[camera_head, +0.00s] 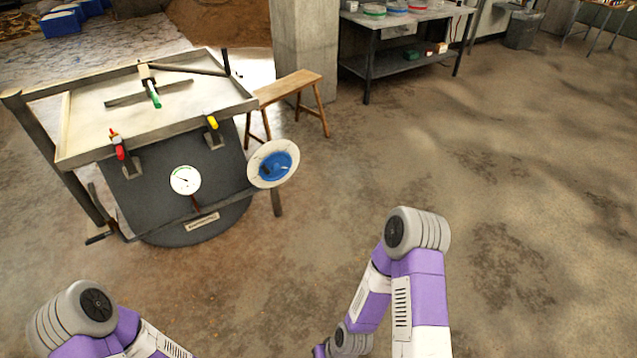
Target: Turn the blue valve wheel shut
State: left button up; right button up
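The blue valve wheel (274,166) is a small blue disc with a dark handle or spoke, set in a larger pale round plate (255,170). It is on the right side of a dark drum-shaped vessel (160,205) under a flat tray-like top, left of the picture's middle. A round white gauge (185,180) is on the vessel's front, left of the wheel. My two purple and white arms show at the bottom, well apart from the wheel. Neither gripper is clearly in view; the arms' ends are hidden or beyond the lower edge.
A wooden bench (290,88) stands behind the wheel by a concrete pillar (303,45). Open floor (520,200) lies to the right.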

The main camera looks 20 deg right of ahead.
aim_at(276, 165)
jog(key=z, duration=2.3)
jog(key=i, duration=0.2)
jog(key=u, duration=1.4)
jog(key=i, duration=2.05)
jog(key=u, duration=1.7)
jog(key=i, duration=0.8)
jog(key=u, duration=0.75)
